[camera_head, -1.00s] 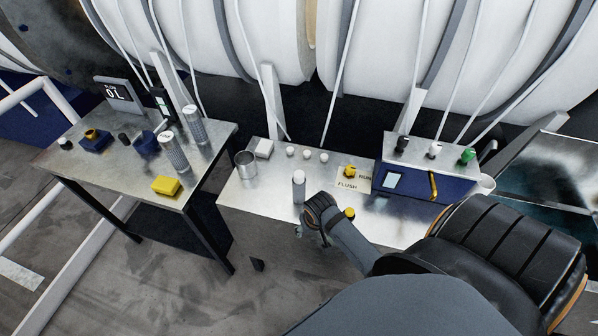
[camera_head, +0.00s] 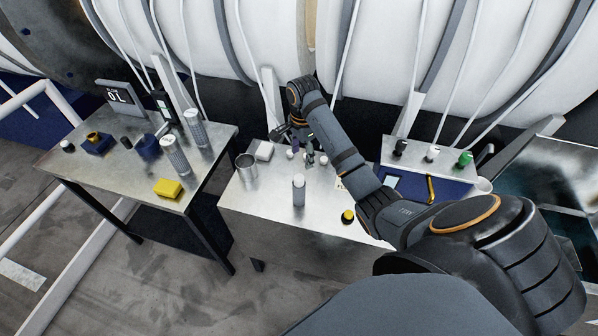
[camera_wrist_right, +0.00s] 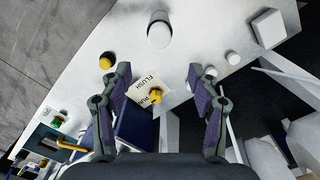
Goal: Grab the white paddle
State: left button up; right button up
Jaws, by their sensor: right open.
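The white paddle (camera_head: 433,153) looks to be the small white-topped handle in the middle of a row on the metal console, between a black one (camera_head: 400,147) and a green one (camera_head: 466,157). I cannot make it out clearly in the right wrist view. My right gripper (camera_head: 301,148) is over the back of the metal bench, well left of the paddle. In the right wrist view the gripper (camera_wrist_right: 158,75) is open and empty, with a yellow knob (camera_wrist_right: 158,96) and FLUSH/RUN label below between its fingers. My left gripper is not in view.
A yellow bent handle (camera_head: 431,188) is on the console's blue front. My right arm crosses the bench. A second table (camera_head: 120,165) stands left.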

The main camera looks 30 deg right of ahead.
jog(key=b, duration=0.4)
send_over(299, 177)
jog(key=d, duration=0.1)
notch_tip(299, 177, down, 5)
jog(key=shift+f, duration=0.1)
jog(key=shift+w, duration=0.1)
jog(key=f+b, duration=0.2)
jog(key=a+f+b, duration=0.1)
jog(key=f, duration=0.1)
jog(key=shift+s+f+b, duration=0.2)
jog(key=shift+b, duration=0.2)
jog(key=shift+f, duration=0.3)
jog(key=shift+w+r, duration=0.1)
jog(key=shift+w, duration=0.05)
jog(key=c, duration=1)
jog(key=shift+c, duration=0.2)
jog(key=shift+r, duration=0.15)
